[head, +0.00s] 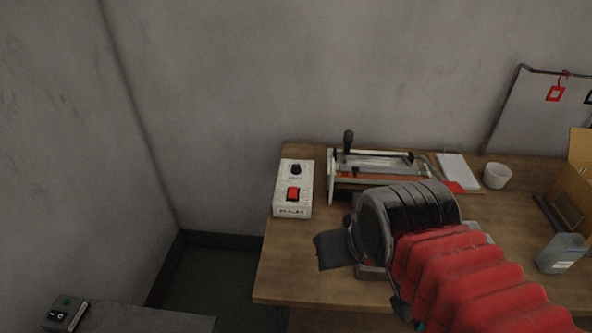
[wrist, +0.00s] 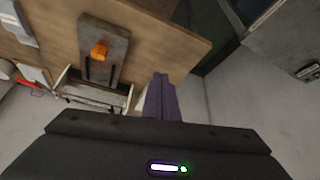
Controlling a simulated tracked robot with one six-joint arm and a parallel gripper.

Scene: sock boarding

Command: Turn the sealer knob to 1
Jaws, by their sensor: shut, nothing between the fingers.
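The white sealer control box (head: 283,203) stands near the left end of the table in the head view. The knob's pointer and numbers are too small to read. My gripper (head: 324,250) is in front of the box, toward the table's front edge, apart from it. In the wrist view my gripper's fingers (wrist: 160,78) are together and hold nothing. There the fingers and gripper body hide most of the box, and the knob cannot be made out.
The bar sealer (head: 375,160) stands right of the box. A grey block with an orange part (wrist: 100,50) lies on the table (wrist: 170,40), mostly hidden by my arm in the head view. A white cup (head: 497,175) and a grey bottle (head: 562,254) are farther right.

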